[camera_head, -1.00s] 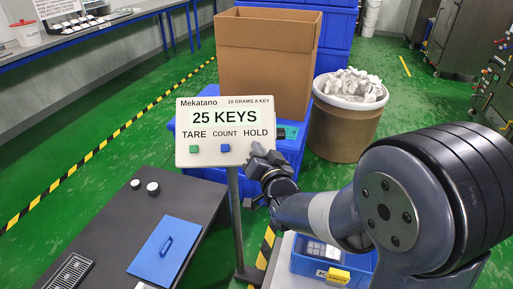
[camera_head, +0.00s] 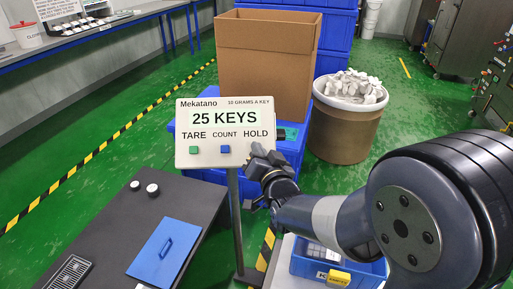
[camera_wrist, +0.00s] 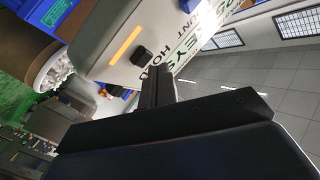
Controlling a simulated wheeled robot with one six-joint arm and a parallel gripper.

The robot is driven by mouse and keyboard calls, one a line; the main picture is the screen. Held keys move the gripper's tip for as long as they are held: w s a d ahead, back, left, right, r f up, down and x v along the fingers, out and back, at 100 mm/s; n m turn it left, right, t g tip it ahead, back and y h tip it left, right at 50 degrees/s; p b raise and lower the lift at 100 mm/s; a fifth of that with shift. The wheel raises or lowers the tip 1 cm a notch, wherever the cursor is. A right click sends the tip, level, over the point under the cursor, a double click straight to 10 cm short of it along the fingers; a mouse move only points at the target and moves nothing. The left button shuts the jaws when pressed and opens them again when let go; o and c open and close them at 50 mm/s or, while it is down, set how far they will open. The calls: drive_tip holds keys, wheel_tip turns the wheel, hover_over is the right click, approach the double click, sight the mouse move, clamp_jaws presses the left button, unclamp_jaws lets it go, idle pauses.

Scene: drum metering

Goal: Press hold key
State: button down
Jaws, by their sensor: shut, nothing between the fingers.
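The white meter panel (camera_head: 225,104) stands on a post and reads "25 KEYS". TARE, COUNT and HOLD are printed below the reading. A green key (camera_head: 194,150) is under TARE and a blue key (camera_head: 225,149) is under COUNT. In the wrist view, a black square key (camera_wrist: 139,55) sits on the panel near the word HOLD, close to my gripper's tips (camera_wrist: 157,76). I cannot tell whether the tips touch the panel.
A cardboard box (camera_head: 265,65) on blue crates and a drum of white pieces (camera_head: 345,125) stand behind the panel. A dark table (camera_head: 95,235) with a blue lid (camera_head: 163,249) is at left. A blue bin (camera_head: 308,262) lies below my arm.

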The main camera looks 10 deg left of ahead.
drive_tip(key=shift+s+r, duration=0.1)
drive_tip(key=s+r, duration=0.1)
drive_tip(key=s+r+p, duration=0.1)
drive_tip(key=s+r, duration=0.1)
drive_tip(key=shift+s+d+r, duration=0.25)
drive_tip(key=shift+d, duration=0.15)
drive_tip(key=shift+w+f, duration=0.1)
idle(0.8)
drive_tip(key=p, duration=0.1)
drive_tip(key=w+p, duration=0.1)
drive_tip(key=p, duration=0.1)
drive_tip(key=shift+w+a+f, duration=0.15)
drive_tip(key=shift+a+f, duration=0.05)
drive_tip(key=shift+f, duration=0.2)
drive_tip(key=shift+p, duration=0.5)
